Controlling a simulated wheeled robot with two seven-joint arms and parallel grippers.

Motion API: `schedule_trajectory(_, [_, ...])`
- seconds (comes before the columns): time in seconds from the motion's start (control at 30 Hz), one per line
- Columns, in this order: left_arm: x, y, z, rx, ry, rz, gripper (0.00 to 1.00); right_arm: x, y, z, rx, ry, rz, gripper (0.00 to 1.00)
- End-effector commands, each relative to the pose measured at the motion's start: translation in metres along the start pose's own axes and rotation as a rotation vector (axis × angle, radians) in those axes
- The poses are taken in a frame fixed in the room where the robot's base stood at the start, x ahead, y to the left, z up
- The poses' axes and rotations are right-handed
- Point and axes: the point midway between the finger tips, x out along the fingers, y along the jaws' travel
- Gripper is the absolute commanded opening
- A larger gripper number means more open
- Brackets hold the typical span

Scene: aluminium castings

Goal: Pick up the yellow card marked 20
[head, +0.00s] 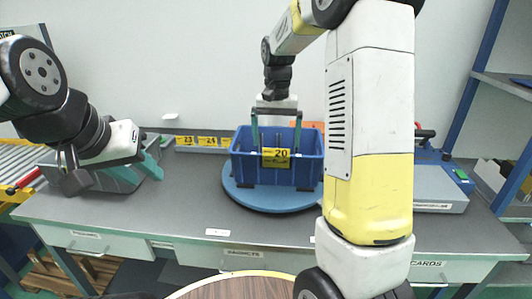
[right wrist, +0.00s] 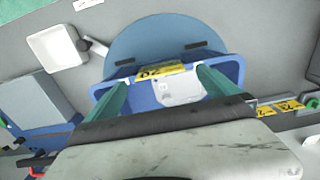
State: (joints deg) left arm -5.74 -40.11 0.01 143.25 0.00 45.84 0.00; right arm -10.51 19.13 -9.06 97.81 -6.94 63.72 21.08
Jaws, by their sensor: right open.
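The yellow card marked 20 (head: 276,157) is on the front wall of a blue bin (head: 306,172). In the right wrist view the card (right wrist: 160,70) appears upside down along the bin's rim, between my fingers. My right gripper (head: 276,144) points down over the bin, its teal fingers spread apart and empty. It also shows in the right wrist view (right wrist: 162,78), its fingers over the bin. My left gripper (head: 152,160) is at the left over the table, away from the card; its teal fingers look apart and hold nothing visible.
The bin stands on a round blue turntable (head: 233,190) on the grey table (head: 190,205). Yellow cards marked 23 (head: 187,140) and 24 (head: 209,141) stand behind to the left. A white tray (right wrist: 55,48) shows in the right wrist view. The table's front left is clear.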

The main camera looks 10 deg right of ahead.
Motion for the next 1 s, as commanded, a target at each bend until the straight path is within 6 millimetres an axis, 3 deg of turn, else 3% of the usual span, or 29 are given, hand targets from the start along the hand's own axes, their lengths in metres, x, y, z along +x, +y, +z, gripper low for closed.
schedule_trajectory(0.2, [0.000,0.000,0.000,0.000,0.000,0.000,0.36,0.029,0.000,0.001,0.000,-0.003,0.001,1.00])
schedule_trajectory(0.47, [0.000,0.000,0.000,0.000,0.000,0.000,0.36,0.032,0.000,0.000,0.000,0.000,0.000,1.00])
schedule_trajectory(0.8, [0.000,0.000,0.000,0.000,0.000,0.000,0.36,0.031,0.000,0.000,0.000,0.000,0.000,0.39])
schedule_trajectory(1.0, [0.000,0.000,0.000,0.000,0.000,0.000,0.36,0.031,0.000,0.000,0.000,0.000,0.000,0.38])
